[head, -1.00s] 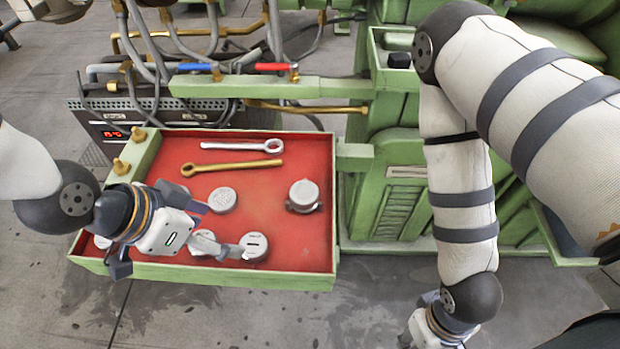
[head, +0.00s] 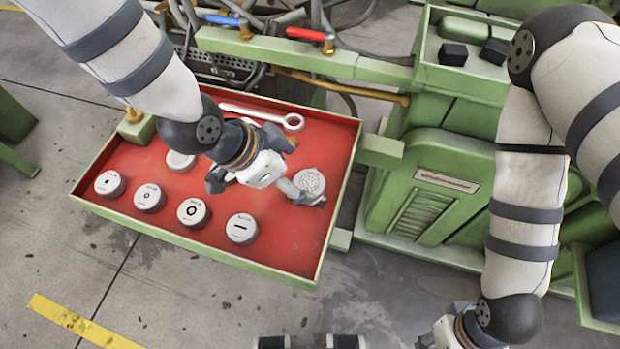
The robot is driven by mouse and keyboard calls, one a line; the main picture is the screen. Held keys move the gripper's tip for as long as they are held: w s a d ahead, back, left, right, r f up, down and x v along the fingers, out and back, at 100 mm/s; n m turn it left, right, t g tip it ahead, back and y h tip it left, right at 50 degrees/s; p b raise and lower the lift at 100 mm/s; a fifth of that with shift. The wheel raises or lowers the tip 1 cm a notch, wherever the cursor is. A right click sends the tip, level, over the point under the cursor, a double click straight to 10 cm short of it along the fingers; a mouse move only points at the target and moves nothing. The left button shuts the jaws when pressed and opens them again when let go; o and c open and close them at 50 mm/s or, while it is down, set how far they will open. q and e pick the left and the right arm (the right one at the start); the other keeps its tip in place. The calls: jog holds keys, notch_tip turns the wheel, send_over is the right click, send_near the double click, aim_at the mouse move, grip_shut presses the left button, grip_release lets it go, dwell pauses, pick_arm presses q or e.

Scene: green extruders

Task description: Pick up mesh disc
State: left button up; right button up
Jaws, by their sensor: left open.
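A round grey disc with a patterned, mesh-like top (head: 310,180) sits at the right side of the red-lined tray (head: 290,255). My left gripper (head: 260,186) is open over the tray, just left of this disc. One of its fingers reaches to the disc's lower edge; I cannot tell whether it touches. Another pale disc seems partly hidden under the gripper. My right gripper (head: 440,334) is at the bottom edge, mostly cut off, and its fingers cannot be made out.
Four similar discs stand in a row along the tray's front, including a slotted one (head: 242,229). A plain-looking disc (head: 180,160) lies behind them. A silver wrench (head: 265,114) lies at the back. The green machine (head: 440,170) stands to the right.

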aim_at(308, 183)
pick_arm(q)
jog(key=f, duration=0.1)
jog(key=d+f, duration=0.1)
jog(key=f, duration=0.1)
jog(key=shift+d+f, duration=0.1)
jog(key=shift+f, duration=0.05)
jog(key=shift+w+d+f, duration=0.2)
jog(key=shift+f, duration=0.05)
jog(key=shift+r, duration=0.1)
pick_arm(e)
jog(key=shift+s+f, duration=0.3)
pick_arm(q)
jog(key=c, duration=1.4)
jog(key=shift+r, duration=0.1)
